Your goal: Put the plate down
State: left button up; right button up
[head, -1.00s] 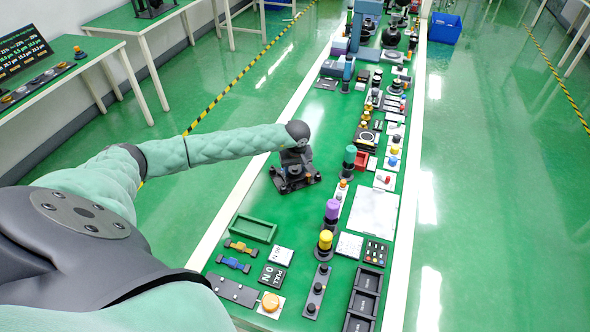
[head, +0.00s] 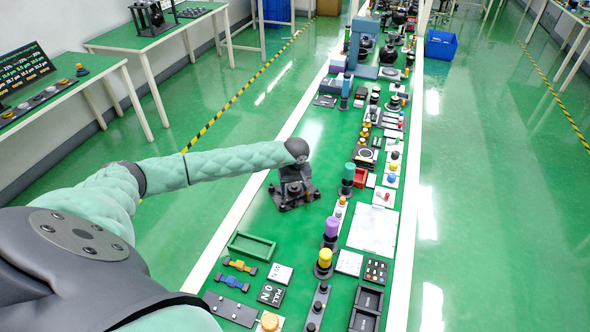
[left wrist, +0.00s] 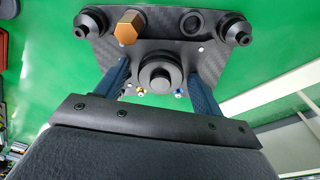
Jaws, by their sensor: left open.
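The plate (head: 297,203) is a dark carbon-fibre piece with black posts and a brass hex post. In the head view it appears to lie flat on the green table, left of the crowded row of parts. It fills the upper middle of the left wrist view (left wrist: 210,55). My left gripper (head: 294,182) is right above it. In the left wrist view my open gripper's (left wrist: 160,80) two blue fingers stand apart on either side of the plate's round central knob. Finger contact with the plate cannot be told. My right gripper is not in view.
A green tray (head: 251,246) lies on the table nearer to me. A purple-topped post (head: 331,228) and a yellow-topped post (head: 324,262) stand to the right. A white sheet (head: 373,231) lies farther right. The table around the plate's far side is clear.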

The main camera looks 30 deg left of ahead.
aim_at(294, 185)
pick_arm(q)
jog(key=shift+r, duration=0.25)
jog(key=shift+r+b, duration=0.3)
notch_tip(294, 185, up, 2)
jog(key=shift+s+d+r+b, duration=0.1)
jog(key=shift+d+b, duration=0.05)
jog(key=shift+b, duration=0.4)
notch_tip(294, 185, up, 9)
jog(key=b, duration=0.4)
jog(key=shift+s+d, duration=0.4)
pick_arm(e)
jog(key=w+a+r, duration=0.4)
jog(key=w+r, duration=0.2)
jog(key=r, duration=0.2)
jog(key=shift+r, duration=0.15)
